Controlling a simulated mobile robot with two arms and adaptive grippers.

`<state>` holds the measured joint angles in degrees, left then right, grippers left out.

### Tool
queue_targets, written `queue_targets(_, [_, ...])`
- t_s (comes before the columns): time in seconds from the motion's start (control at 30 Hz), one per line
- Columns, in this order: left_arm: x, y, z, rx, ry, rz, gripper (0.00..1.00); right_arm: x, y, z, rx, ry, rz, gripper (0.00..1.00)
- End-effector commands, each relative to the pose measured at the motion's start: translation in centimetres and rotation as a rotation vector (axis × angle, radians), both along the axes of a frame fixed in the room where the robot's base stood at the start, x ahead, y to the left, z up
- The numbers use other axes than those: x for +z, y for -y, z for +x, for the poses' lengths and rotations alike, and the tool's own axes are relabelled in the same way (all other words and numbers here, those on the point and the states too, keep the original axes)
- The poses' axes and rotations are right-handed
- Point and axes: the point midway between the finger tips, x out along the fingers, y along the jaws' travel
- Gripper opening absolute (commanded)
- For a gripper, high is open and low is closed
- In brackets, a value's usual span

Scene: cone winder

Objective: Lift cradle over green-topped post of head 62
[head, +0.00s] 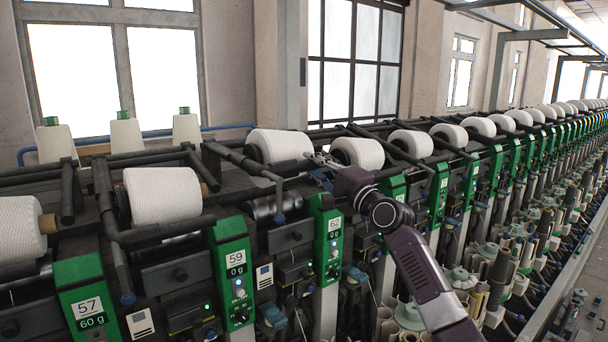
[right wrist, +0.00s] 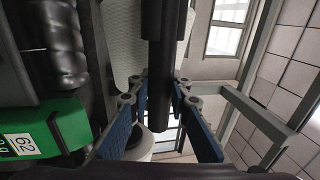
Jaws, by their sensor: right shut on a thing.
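The cradle (head: 248,163) of head 62 is a dark bar frame carrying a white yarn package (head: 280,146). The package sits above a bare, shiny black drum (head: 265,208), which also shows in the right wrist view (right wrist: 65,50). My right gripper (head: 318,161) is shut on the cradle's dark handle bar, whose end (right wrist: 160,100) lies between its blue finger pads. The green-topped post (head: 327,203) bearing number 62 stands just below my gripper; its green housing is at the lower left in the right wrist view (right wrist: 60,128). My left gripper is out of view.
Green posts of head 59 (head: 231,255) and head 57 (head: 87,290) stand to the left, with a white package (head: 163,195) between them. Another package (head: 358,153) is close behind my right wrist. A long row of heads runs right. Spare cones (head: 126,132) stand at the back.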

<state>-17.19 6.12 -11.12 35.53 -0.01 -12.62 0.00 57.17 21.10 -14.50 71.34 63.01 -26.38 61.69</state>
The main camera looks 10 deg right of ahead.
Motion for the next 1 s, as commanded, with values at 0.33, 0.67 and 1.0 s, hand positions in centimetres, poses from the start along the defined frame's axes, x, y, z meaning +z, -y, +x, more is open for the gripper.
queue_targets(0.33, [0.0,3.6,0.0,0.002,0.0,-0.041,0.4,-0.2,-0.3,0.0,0.004,-0.004,0.0,0.32])
queue_targets(0.67, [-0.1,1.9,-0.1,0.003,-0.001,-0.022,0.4,-0.3,-0.2,-0.1,0.004,-0.005,-0.001,0.35])
queue_targets(1.0, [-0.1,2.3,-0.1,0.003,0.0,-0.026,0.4,-1.2,1.2,-3.4,0.003,-0.005,-0.003,0.35])
